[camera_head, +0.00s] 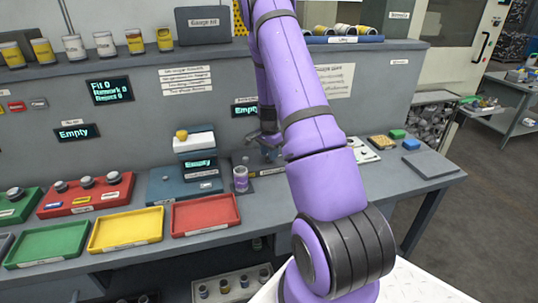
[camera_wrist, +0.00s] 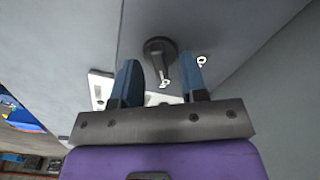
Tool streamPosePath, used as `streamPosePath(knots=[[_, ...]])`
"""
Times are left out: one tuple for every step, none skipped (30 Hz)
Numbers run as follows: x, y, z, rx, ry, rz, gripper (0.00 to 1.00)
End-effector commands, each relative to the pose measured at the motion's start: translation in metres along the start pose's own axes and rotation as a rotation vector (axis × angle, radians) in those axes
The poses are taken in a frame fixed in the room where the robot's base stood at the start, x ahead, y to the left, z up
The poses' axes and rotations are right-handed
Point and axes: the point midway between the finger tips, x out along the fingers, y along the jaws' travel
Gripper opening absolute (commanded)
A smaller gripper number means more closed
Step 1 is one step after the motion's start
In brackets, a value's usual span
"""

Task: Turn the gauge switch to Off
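The switch, a dark round knob with a short lever (camera_wrist: 160,52), is on a grey panel in the wrist view. The lever points down in that picture, toward a small white mark (camera_wrist: 164,84). Another white mark (camera_wrist: 201,61) sits to the knob's right. My gripper (camera_wrist: 159,61) is open, its two blue fingers apart on either side of the knob in the picture. I cannot tell whether either finger touches it. In the head view my purple arm reaches the bench's back panel, and the switch is not discernible there.
The workbench holds a red tray (camera_head: 205,213), a yellow tray (camera_head: 126,232) and a green tray (camera_head: 47,245). A purple-banded cup (camera_head: 240,179) and a blue-grey device (camera_head: 184,186) reading "Empty" stand near my gripper. A grey plate (camera_head: 430,163) lies at the right end.

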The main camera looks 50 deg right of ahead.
Motion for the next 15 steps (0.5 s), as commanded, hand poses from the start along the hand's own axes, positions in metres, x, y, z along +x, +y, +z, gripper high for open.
streamPosePath(knots=[[0.0036, 0.0, -0.0002, 0.0, 0.0, 0.0, 0.39], [0.0051, -0.0001, -0.0002, 0.0, 0.001, -0.001, 0.39], [0.0066, -0.0001, -0.0002, 0.0, 0.0, -0.001, 0.39], [0.0075, -0.0001, -0.0001, 0.0, 0.0, 0.0, 0.39], [0.0081, -0.0001, -0.0001, 0.0, 0.0, 0.0, 0.39], [0.0086, -0.0001, 0.0, 0.0, 0.0, 0.0, 0.39], [0.0087, -0.0001, 0.0, 0.0, 0.0, -0.001, 0.39], [0.0087, -0.0001, 0.0, 0.0, 0.0, -0.001, 0.39], [0.0086, -0.0002, 0.0, 0.0, 0.0, -0.001, 0.39], [0.0085, -0.0002, 0.0, 0.0, 0.0, -0.001, 0.39], [0.0085, -0.0002, 0.0, 0.0, 0.0, -0.001, 0.39], [0.0085, -0.0002, 0.0, 0.0, 0.0, -0.001, 0.39], [0.0084, -0.0002, 0.0, 0.0, 0.0, -0.001, 0.35], [0.0084, -0.0002, 0.0, 0.0, 0.0, -0.001, 0.28], [0.0083, -0.0002, 0.0, 0.0, 0.0, -0.001, 0.19]])
